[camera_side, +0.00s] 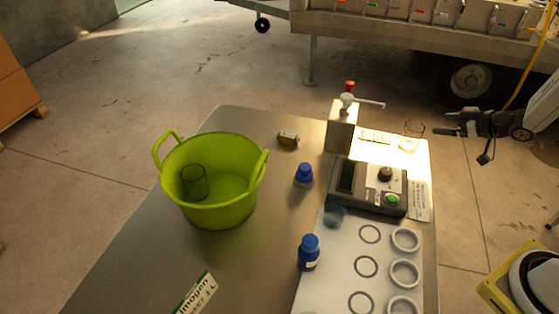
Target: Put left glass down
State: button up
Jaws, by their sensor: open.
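A clear glass (412,137) stands upright on the back right corner of the metal table, right of the pump dispenser. My gripper (441,123) is open at the right, its fingers pointing left toward this glass. A small gap shows between the fingertips and the glass, and the gripper holds nothing. Another glass (193,182) is inside the green tub (222,213), at its left side, seen tinted green.
The pump dispenser (342,128) and a dark device with a green button (368,187) stand near the clear glass. Blue-capped bottles (308,253) and a white board with rings (335,270) are in front. A small block (288,138) lies behind. The table's left front is mostly bare.

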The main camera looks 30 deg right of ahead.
jog(key=a+r+m+g+h, duration=0.3)
jog(key=a+g+h, duration=0.1)
jog(key=a, duration=0.6)
jog(key=s+a+m+g, duration=0.1)
jog(key=s+a+g, duration=0.4)
jog(key=s+a, duration=0.6)
jog(key=shift+s+a+y, duration=0.15)
jog(key=shift+a+y, duration=0.25)
jog(key=shift+a, duration=0.65)
